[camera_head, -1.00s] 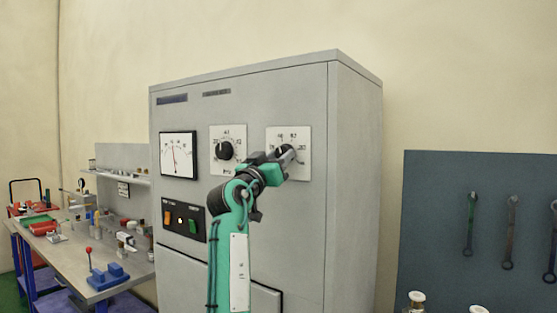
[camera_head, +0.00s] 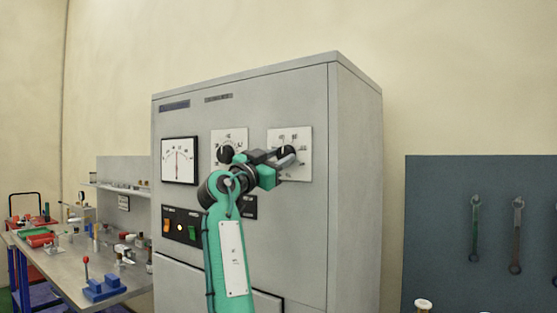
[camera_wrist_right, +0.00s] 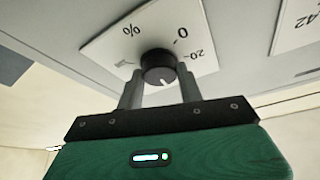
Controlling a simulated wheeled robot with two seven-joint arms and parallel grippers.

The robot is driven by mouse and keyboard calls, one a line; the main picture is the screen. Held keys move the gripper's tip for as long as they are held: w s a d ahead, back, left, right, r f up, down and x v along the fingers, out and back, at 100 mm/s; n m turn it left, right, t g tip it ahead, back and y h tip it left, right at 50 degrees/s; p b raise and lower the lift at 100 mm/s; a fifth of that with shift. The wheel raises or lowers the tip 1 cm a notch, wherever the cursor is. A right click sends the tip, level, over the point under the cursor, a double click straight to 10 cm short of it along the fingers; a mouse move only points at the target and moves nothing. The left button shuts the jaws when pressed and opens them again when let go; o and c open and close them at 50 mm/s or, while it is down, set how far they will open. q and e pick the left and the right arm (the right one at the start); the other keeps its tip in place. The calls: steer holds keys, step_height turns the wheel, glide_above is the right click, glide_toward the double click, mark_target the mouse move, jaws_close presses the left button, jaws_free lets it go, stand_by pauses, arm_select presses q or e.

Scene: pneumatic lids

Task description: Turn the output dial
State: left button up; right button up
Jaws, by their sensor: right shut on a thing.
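The grey cabinet carries two dials on white plates. The right dial (camera_head: 288,151), a black knob, is partly covered by my right gripper (camera_head: 285,160). In the right wrist view a black knob (camera_wrist_right: 158,66) with a white pointer mark stands on a white scale plate (camera_wrist_right: 110,42) with "%", "0" and "20" on it. The fingers of my right gripper (camera_wrist_right: 159,88) are shut on this knob from both sides. The left dial (camera_head: 226,154) is also partly behind my right arm. A meter (camera_head: 180,160) with a red needle sits to its left. My left gripper is not in view.
Below the meter is a black panel with an orange switch (camera_head: 167,225), a small light and a green switch (camera_head: 192,233). A workbench (camera_head: 65,267) with small parts stands left. A dark board (camera_head: 440,230) with hanging wrenches is at right.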

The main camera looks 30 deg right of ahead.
steer(key=o, duration=1)
steer(key=shift+s+a+f, duration=0.1)
steer(key=shift+a+f, duration=0.1)
steer(key=shift+a, duration=0.1)
arm_select(q)
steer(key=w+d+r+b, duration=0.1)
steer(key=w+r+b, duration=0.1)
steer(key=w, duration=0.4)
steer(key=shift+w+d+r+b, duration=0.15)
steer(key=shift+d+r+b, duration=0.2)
steer(key=shift+b, duration=0.45)
arm_select(e)
steer(key=v, duration=1.3)
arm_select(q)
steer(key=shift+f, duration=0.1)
arm_select(e)
steer(key=shift+a, duration=0.15)
